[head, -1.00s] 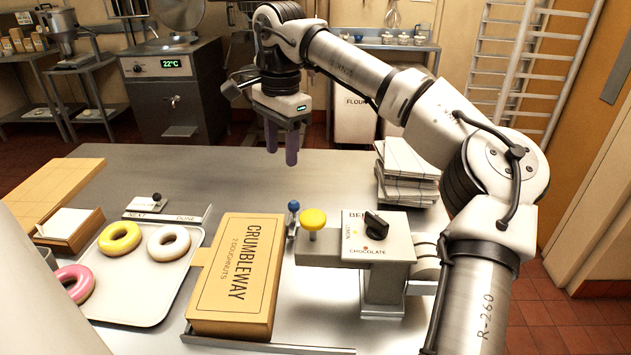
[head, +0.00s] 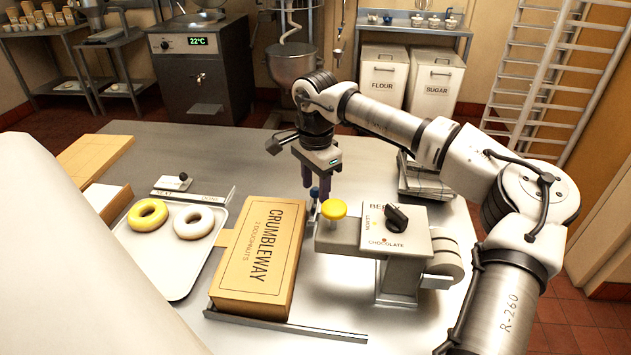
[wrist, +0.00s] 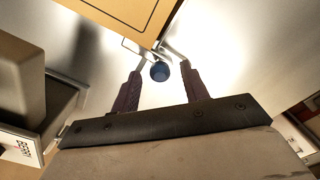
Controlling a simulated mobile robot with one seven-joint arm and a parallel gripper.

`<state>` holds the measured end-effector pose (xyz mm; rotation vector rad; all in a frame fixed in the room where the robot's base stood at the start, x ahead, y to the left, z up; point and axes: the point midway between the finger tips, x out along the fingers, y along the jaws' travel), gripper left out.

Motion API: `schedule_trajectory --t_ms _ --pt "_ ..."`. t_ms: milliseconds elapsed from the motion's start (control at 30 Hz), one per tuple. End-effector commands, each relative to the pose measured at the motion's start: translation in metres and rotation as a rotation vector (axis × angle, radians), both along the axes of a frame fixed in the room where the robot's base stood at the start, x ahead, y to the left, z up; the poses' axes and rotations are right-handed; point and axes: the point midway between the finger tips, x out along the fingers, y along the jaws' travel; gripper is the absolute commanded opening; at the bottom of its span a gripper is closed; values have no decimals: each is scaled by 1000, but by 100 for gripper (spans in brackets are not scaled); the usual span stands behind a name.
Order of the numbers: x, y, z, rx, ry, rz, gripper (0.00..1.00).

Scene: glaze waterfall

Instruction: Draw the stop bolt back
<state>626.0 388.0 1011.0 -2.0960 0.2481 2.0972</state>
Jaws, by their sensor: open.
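A metal bracket (wrist: 150,52) shows beside the knob. My fingers do not appear to touch the knob.
The brown Crumbleway box (head: 258,258) stands left of the bolt. A tray (head: 178,285) with doughnuts is at left.

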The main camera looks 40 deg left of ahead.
Motion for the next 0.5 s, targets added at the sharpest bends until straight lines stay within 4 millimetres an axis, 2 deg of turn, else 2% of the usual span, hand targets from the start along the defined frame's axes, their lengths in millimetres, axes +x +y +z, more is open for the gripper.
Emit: schedule_trajectory --t_ms 333,500 --pt "0 0 -4 0 0 0 45" --pt "0 0 -4 0 0 0 23"
